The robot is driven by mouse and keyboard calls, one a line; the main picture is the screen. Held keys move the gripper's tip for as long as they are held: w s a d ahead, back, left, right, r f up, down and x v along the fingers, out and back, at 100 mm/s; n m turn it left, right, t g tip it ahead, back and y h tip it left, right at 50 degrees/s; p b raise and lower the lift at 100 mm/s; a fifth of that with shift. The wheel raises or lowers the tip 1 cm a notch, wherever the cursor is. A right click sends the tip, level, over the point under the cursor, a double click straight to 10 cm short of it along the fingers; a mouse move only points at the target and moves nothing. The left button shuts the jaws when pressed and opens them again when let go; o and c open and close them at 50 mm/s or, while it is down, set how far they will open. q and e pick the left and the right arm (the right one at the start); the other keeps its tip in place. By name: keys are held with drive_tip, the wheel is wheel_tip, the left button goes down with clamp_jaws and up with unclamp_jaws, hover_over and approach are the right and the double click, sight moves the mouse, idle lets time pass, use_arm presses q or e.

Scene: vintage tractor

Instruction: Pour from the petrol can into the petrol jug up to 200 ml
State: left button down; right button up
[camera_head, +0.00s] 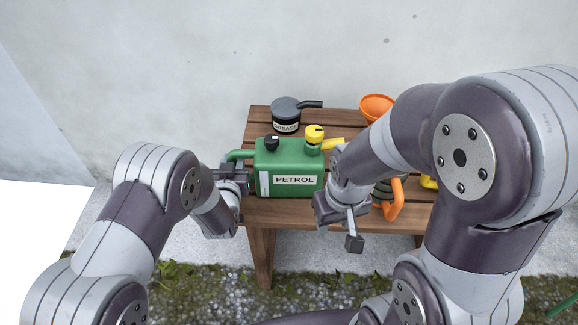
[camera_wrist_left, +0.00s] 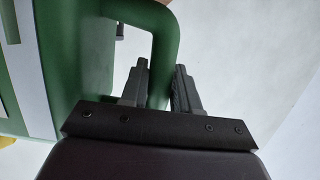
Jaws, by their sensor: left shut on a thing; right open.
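The green petrol can (camera_head: 290,160) stands upright on the wooden bench, with a "PETROL" label, a black cap and a yellow cap with a yellow spout pointing right. My left gripper (camera_head: 234,170) is shut on the can's green side handle, which also shows between its fingers in the left wrist view (camera_wrist_left: 160,75). My right gripper (camera_head: 347,228) is open and empty, in front of the can's right end. I cannot make out the petrol jug for certain; an orange handle (camera_head: 395,200) shows beside my right arm, which hides much of that area.
The slatted wooden bench (camera_head: 259,212) stands against a pale wall. A dark grease tin (camera_head: 286,117) with a spout sits behind the can. An orange funnel (camera_head: 376,106) stands at the back right. A yellow object (camera_head: 429,182) shows partly behind my right arm.

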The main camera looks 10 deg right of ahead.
sight(230, 150)
use_arm(q)
drive_tip(key=shift+r+p, duration=2.15)
drive_tip(key=shift+r, duration=0.8)
